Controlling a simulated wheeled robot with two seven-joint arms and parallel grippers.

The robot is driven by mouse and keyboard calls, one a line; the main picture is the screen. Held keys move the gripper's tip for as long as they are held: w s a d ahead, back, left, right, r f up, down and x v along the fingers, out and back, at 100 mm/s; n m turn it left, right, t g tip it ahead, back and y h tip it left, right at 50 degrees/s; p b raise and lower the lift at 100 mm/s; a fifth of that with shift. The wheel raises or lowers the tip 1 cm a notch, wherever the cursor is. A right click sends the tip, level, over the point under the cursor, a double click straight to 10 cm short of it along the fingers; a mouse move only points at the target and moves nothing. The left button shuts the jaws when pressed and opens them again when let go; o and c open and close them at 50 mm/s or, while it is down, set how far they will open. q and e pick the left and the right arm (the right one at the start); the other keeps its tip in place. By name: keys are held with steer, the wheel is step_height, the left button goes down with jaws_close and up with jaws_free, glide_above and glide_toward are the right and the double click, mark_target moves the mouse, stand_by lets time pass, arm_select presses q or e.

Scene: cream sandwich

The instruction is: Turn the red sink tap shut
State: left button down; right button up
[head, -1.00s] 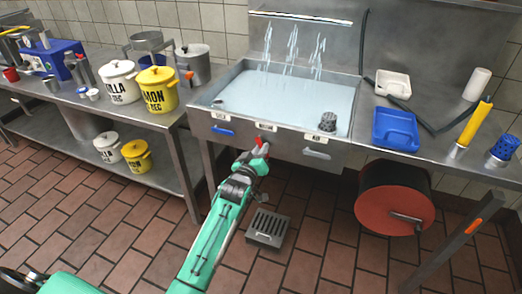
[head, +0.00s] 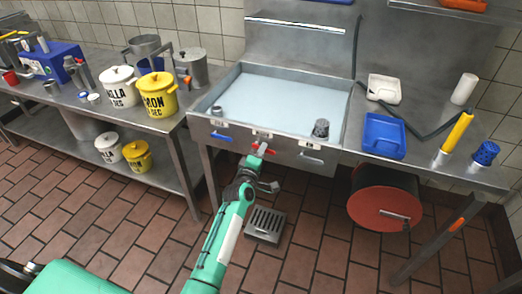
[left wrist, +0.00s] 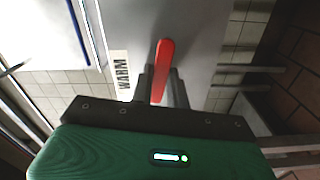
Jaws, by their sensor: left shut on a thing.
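The red tap lever (left wrist: 164,62) shows in the left wrist view on the sink's grey front panel, beside a label reading WARM. It stands between the fingers of my left gripper (left wrist: 162,92), which is shut on it. In the head view my left gripper (head: 261,158) is at the middle of the front of the sink (head: 340,136) and hides much of the lever. The long spout bar (head: 297,22) above the basin shows no falling water. The basin holds pale water. My right gripper is not in view.
A blue handle (head: 221,137) is left of the red lever, a pale handle (head: 311,160) right of it. A dark strainer cup (head: 321,129) stands in the sink. A blue tray (head: 384,137) lies at right, a red-faced drum (head: 383,206) below.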

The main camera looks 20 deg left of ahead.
arm_select(q)
steer(key=shift+r+n+p, duration=0.3)
steer(key=shift+n+p, duration=0.05)
steer(key=shift+n, duration=0.75)
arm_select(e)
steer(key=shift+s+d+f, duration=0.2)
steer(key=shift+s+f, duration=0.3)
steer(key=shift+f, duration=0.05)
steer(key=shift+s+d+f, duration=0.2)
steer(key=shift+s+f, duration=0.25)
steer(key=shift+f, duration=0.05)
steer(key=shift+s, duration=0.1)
arm_select(q)
steer(key=c, duration=1.4)
jaws_free()
steer(key=shift+o, duration=0.2)
steer(key=s, duration=1.3)
steer(key=shift+s+a, duration=0.2)
steer(key=shift+s, duration=0.2)
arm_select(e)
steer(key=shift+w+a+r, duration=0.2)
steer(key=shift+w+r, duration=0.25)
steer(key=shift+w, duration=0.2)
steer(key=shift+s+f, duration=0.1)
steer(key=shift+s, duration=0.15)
